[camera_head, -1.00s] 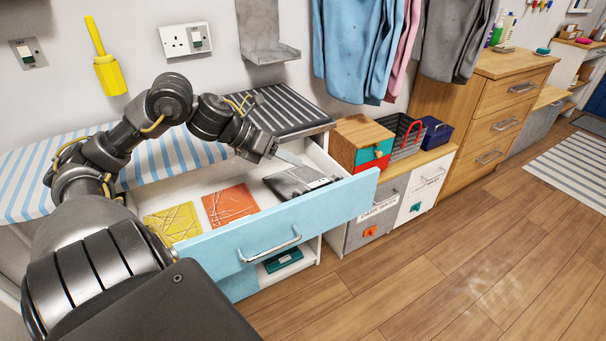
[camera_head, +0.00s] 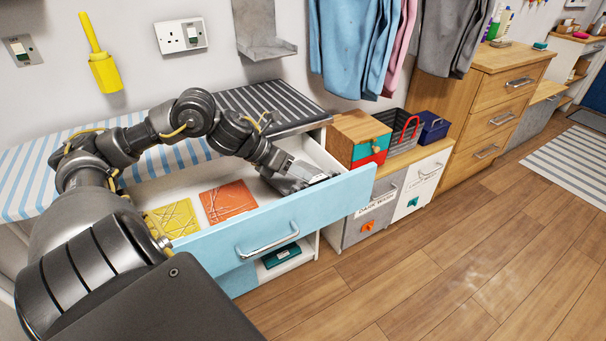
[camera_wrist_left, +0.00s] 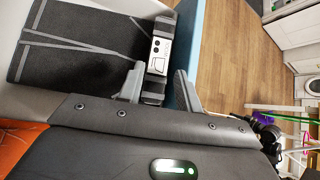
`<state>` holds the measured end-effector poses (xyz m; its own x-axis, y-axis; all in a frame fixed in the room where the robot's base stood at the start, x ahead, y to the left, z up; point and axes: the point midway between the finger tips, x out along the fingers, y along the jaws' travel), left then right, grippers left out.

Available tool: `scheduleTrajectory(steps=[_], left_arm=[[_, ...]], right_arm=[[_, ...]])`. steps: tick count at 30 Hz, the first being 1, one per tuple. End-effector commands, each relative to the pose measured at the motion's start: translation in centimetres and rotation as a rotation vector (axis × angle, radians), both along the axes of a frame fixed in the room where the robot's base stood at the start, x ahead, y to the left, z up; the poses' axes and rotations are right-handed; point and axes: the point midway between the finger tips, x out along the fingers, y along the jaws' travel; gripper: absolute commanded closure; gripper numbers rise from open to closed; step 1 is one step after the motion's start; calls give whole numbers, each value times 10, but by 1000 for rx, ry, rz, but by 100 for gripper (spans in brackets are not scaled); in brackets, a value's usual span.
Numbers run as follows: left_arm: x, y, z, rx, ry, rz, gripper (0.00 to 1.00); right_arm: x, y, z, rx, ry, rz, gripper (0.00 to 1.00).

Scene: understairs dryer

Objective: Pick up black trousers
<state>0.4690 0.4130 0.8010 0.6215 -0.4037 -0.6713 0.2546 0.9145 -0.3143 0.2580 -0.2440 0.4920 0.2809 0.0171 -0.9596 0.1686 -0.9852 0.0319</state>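My right gripper is not in view.
The blue-fronted drawer (camera_head: 228,248) is pulled out. It also holds a yellow folded cloth (camera_head: 172,221) and an orange one (camera_head: 228,201). A striped black top (camera_head: 265,105) is above it. A wooden box (camera_head: 358,128) and baskets stand to the right. The floor in front is clear.

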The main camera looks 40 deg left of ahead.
Motion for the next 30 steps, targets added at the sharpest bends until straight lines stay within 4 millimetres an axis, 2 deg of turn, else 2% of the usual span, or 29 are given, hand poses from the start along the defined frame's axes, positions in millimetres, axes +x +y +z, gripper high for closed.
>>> scheduleTrajectory(steps=[11,18,21,30], left_arm=[[7,-4,-6,-4,-2,2,65],[27,-16,-29,-5,-2,1,65],[32,-20,-35,-3,0,0,65],[34,-21,-38,0,0,0,67]], right_arm=[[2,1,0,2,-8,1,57],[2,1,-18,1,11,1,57],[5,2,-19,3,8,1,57],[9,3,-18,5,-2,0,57]])
